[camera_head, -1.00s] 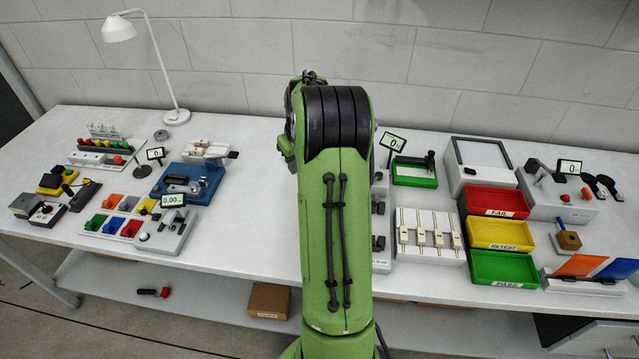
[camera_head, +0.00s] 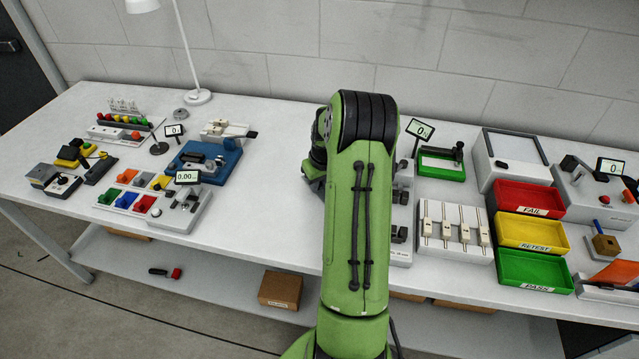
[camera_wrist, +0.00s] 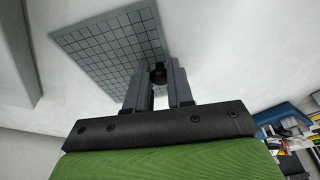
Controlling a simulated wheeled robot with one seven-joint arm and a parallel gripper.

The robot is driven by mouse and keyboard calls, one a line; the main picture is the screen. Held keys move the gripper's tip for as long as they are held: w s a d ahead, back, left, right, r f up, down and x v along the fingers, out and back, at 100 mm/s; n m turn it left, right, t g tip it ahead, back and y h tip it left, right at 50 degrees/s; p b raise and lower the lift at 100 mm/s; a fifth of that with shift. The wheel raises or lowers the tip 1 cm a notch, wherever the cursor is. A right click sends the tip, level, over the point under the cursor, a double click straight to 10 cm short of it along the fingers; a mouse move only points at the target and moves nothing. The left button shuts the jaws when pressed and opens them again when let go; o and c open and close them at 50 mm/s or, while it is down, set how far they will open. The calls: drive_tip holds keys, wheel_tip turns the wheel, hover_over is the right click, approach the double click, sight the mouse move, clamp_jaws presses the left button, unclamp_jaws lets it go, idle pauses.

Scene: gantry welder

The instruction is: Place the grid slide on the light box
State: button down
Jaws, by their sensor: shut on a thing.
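The grid slide (camera_wrist: 105,50) is a pale grey-green plate with dark grid lines and a small black knob, seen in the wrist view. My gripper (camera_wrist: 159,75) is shut on the knob, and the plate extends up and left beyond the fingers. A pale surface lies behind the slide; I cannot tell the gap to it. In the head view my arm hides the gripper and the slide. What looks like the light box (camera_head: 518,148), a pale panel in a dark frame, stands at the right back of the bench, apart from my arm.
Red (camera_head: 528,198), yellow (camera_head: 531,232) and green (camera_head: 533,270) trays stand in front of the light box. A green fixture (camera_head: 441,166) and a white rack (camera_head: 453,232) lie left of them. A lamp (camera_head: 197,97) stands at the back left.

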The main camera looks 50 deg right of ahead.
drive_tip(key=c, duration=0.9)
unclamp_jaws()
